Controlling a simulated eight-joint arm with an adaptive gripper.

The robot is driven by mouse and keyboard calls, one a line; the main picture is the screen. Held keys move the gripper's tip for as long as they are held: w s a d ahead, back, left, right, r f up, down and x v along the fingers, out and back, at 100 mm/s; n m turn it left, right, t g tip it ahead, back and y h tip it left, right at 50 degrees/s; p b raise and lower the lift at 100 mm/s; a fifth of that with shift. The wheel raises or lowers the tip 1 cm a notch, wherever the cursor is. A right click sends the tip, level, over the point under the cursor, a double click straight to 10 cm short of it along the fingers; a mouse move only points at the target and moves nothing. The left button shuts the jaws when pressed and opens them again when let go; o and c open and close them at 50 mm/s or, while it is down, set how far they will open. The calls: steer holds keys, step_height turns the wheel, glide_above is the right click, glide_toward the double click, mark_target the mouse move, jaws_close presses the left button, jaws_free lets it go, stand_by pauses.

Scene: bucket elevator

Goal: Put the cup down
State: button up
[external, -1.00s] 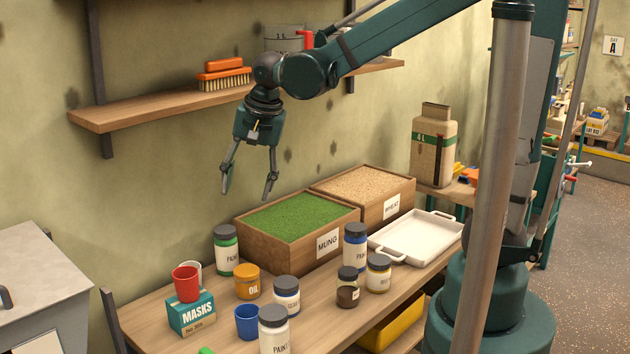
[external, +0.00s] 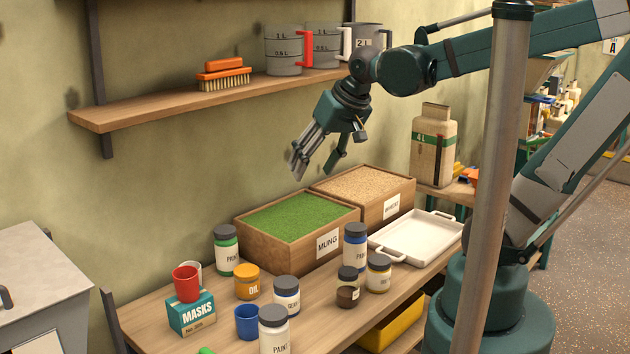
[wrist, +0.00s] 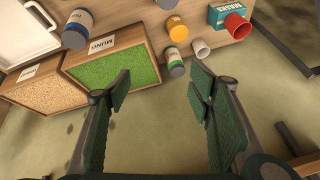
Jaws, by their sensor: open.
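My gripper (external: 315,168) is open and empty, hanging in the air above the mung box; its spread fingers also show in the wrist view (wrist: 160,92). A red cup (external: 186,283) sits on the teal MASKS box (external: 191,315) at the left of the table; it also shows in the wrist view (wrist: 236,27). A white cup (wrist: 201,47) stands close to that box, mostly hidden behind the red cup in the external view. A blue cup (external: 247,322) stands on the table (external: 205,345) to the right of the box. My gripper touches none of these cups.
The mung box (external: 285,230) and wheat box (external: 372,196) stand at the back beside a white tray (external: 412,238). Several jars (external: 286,296) crowd the table's middle and front. Above, a wall shelf (external: 150,107) holds a brush (external: 224,75) and grey measuring jugs (external: 284,50).

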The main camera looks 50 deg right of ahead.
steer(key=s+d+n+t, duration=0.1)
steer(key=s+d+n, duration=0.2)
steer(key=s+d, duration=0.1)
steer(key=shift+s+d+f+h, duration=0.2)
steer(key=shift+s+f+h, duration=0.1)
steer(key=shift+s, duration=0.4)
